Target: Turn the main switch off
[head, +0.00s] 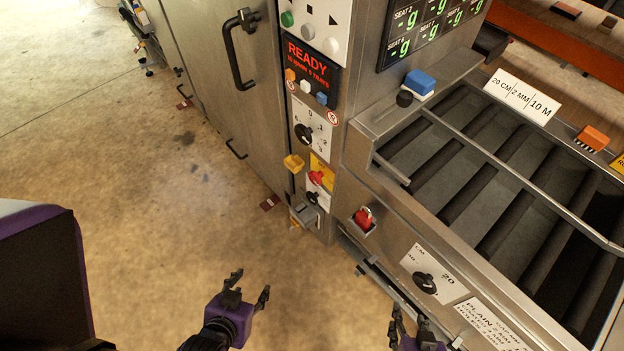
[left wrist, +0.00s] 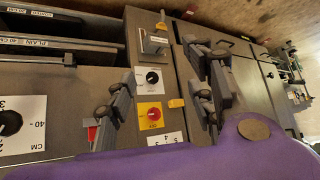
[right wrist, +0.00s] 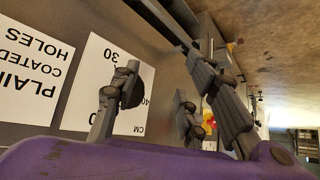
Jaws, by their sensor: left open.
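The main switch (head: 317,177) is a red rotary knob on a yellow plate, low on the machine's narrow control panel. In the left wrist view the red knob (left wrist: 153,114) shows on its yellow plate between my fingers. My left gripper (head: 250,284) is open and empty, in front of the panel and lower left of the switch in the head view, apart from it. My right gripper (head: 410,320) is open and empty near the machine's lower front, by the CM dial (head: 425,283). In the right wrist view, its fingers partly hide the dial's label.
A black rotary selector (head: 304,134) is above the switch, with a yellow block (head: 293,163) to its left. A small black dial (head: 313,198) is below. A red knob (head: 364,218) projects at the right. Open floor (head: 150,230) lies to the left.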

